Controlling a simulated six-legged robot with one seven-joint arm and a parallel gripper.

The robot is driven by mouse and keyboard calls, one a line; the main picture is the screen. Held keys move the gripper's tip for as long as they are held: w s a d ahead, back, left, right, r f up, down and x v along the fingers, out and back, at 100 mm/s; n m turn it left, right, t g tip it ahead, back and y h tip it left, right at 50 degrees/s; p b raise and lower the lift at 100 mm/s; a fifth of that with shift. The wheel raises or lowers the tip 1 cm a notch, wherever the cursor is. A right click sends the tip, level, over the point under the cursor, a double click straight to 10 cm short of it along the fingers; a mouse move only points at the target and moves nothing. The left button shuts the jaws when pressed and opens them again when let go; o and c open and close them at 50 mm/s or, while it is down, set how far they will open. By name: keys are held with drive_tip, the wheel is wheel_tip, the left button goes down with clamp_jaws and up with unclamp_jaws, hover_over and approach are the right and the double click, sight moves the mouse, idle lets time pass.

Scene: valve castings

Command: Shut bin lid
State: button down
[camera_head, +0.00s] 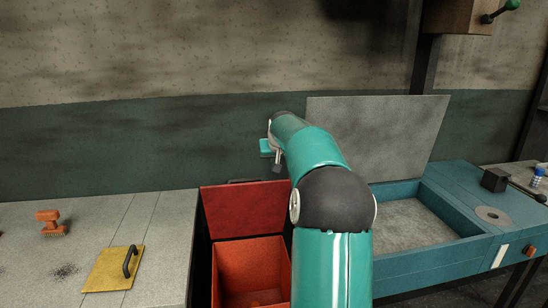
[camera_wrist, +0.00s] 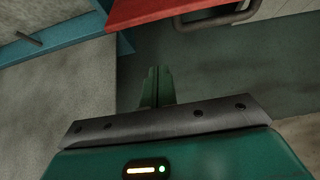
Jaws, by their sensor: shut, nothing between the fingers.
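In the head view my wrist is above and behind the lid; my arm covers the bin's right side.
A blue box (camera_head: 430,262) with a raised grey panel (camera_head: 378,135) stands right of the bin. The left bench (camera_head: 165,225) holds a yellow plate (camera_head: 105,272) with a black handle and an orange brush (camera_head: 50,220). A dark wooden box (camera_head: 460,14) hangs at upper right.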

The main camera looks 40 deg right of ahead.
sight(275, 181)
drive_tip(key=f, duration=0.4)
drive_tip(key=shift+w+d+f, duration=0.3)
drive_tip(key=shift+w+f, duration=0.05)
drive_tip(key=shift+f, duration=0.05)
drive_tip(key=shift+s+a+f, duration=0.1)
drive_tip(key=shift+s+f, duration=0.05)
drive_tip(key=shift+f, duration=0.1)
drive_tip(key=shift+s+a+f, duration=0.1)
drive_tip(key=shift+s+a, duration=0.2)
drive_tip(key=shift+s, duration=0.05)
drive_tip(key=shift+f, duration=0.1)
drive_tip(key=shift+s+a, duration=0.1)
drive_tip(key=shift+s, duration=0.05)
